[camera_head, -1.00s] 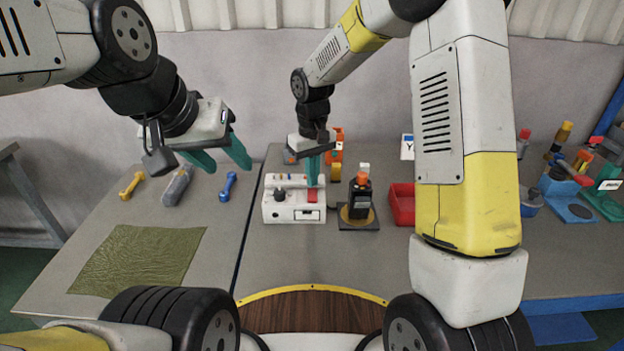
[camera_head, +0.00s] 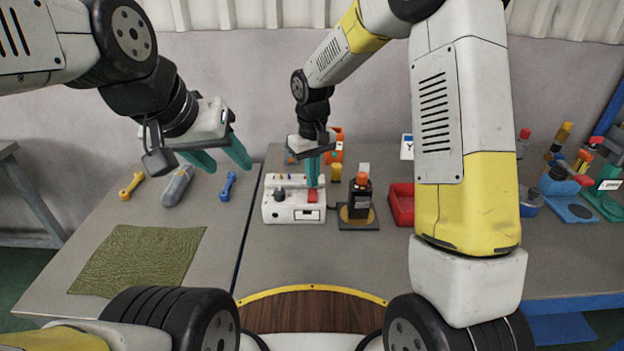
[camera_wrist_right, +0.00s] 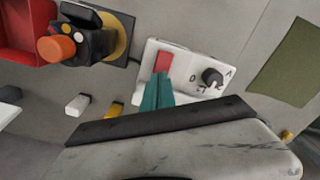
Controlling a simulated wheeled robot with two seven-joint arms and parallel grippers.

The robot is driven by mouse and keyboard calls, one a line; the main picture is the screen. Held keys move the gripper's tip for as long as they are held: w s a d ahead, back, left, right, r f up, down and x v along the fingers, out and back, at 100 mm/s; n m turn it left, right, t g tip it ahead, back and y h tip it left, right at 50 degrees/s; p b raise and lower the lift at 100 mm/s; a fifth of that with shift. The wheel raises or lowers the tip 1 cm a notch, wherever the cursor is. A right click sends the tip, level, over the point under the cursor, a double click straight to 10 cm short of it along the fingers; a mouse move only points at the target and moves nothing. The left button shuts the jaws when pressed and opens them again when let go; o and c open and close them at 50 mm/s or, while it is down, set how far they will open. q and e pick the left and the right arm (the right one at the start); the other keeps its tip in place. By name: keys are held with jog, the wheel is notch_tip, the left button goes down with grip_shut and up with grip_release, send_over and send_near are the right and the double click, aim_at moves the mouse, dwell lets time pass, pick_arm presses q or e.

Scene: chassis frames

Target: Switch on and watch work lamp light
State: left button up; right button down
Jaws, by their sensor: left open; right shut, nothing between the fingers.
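A white control box (camera_head: 279,212) with a black knob (camera_head: 280,195) and a red switch (camera_head: 313,196) stands on the table in front of me. In the right wrist view the box (camera_wrist_right: 182,72) shows its red switch (camera_wrist_right: 162,62) and knob (camera_wrist_right: 212,77). My right gripper (camera_head: 312,184) is shut and empty. Its teal fingertips (camera_wrist_right: 157,85) are at the red switch; I cannot tell whether they touch it. My left gripper (camera_head: 228,162) is open and empty above the left table. I cannot make out a work lamp or its light for certain.
A black device with an orange top (camera_head: 361,199) stands just right of the box on a dark base. A red bin (camera_head: 401,204) is further right. An orange item (camera_head: 334,150) is behind the right gripper. A green mat (camera_head: 138,262) and several tools lie on the left table.

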aim_at(313, 190)
jog(key=shift+f, duration=0.75)
dwell(0.3)
jog(key=shift+r, duration=3.5)
jog(key=shift+r, duration=0.1)
jog(key=s+d+r+m+t+y, duration=0.1)
jog(key=s+d+r+m+t, duration=0.15)
jog(key=s+d+r, duration=0.75)
jog(key=s+d+r+m+t, duration=0.1)
jog(key=s+d+r+t, duration=0.1)
jog(key=s, duration=0.4)
jog(key=s+d+r+m+t+y, duration=0.1)
jog(key=s+d+m, duration=0.1)
jog(key=s, duration=0.4)
jog(key=shift+r+t, duration=0.35)
jog(key=shift+r, duration=0.05)
jog(key=shift+s+d, duration=0.1)
